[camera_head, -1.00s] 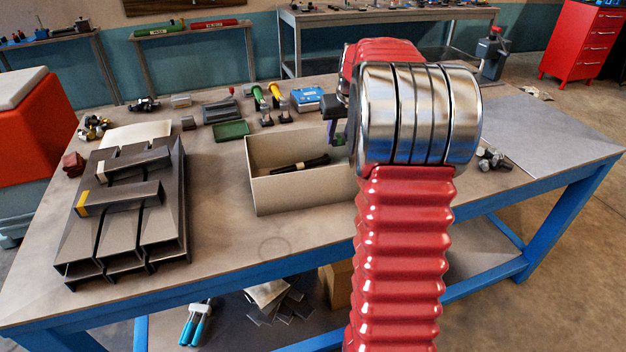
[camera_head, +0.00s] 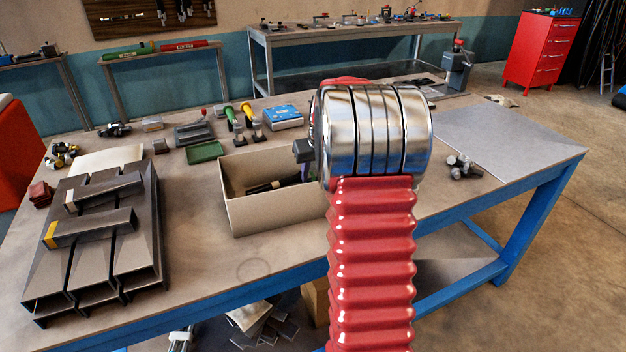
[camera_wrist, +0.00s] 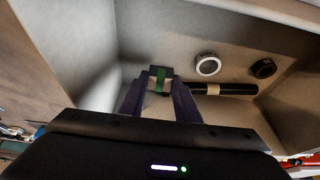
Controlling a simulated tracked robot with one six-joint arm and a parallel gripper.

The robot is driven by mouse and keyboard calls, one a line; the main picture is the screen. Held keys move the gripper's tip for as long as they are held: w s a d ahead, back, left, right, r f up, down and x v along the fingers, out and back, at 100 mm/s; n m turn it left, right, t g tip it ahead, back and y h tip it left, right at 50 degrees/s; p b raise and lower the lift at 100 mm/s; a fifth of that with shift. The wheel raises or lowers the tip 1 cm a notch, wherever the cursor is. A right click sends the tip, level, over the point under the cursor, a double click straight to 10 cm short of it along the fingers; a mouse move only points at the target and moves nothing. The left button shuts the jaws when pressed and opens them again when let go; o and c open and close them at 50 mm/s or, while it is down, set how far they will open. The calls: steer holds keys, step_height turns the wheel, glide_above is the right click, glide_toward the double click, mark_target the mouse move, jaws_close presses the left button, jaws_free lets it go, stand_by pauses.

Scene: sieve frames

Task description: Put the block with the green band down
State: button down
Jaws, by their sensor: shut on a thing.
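In the wrist view my gripper (camera_wrist: 158,92) is shut on a small dark block with a green band (camera_wrist: 161,76). The block is held between the fingertips, over the inside of an open beige box (camera_wrist: 110,95). I cannot tell whether the block touches the box floor. In the head view the box (camera_head: 275,214) stands mid-table, and my arm hides its right end, the fingertips and the block.
The box holds a black bar with a tan band (camera_wrist: 235,89), a white ring (camera_wrist: 208,65) and a black ring (camera_wrist: 263,68). A grey channelled fixture (camera_head: 95,262) with banded bars stands at left. A green tray (camera_head: 205,151) lies behind the box. Front table middle is clear.

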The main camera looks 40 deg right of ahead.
steer(key=shift+f, duration=1.2)
steer(key=shift+f, duration=0.1)
steer(key=c, duration=1.3)
jaws_free()
steer(key=shift+c, duration=0.2)
steer(key=v, duration=1.2)
steer(key=shift+s, duration=0.1)
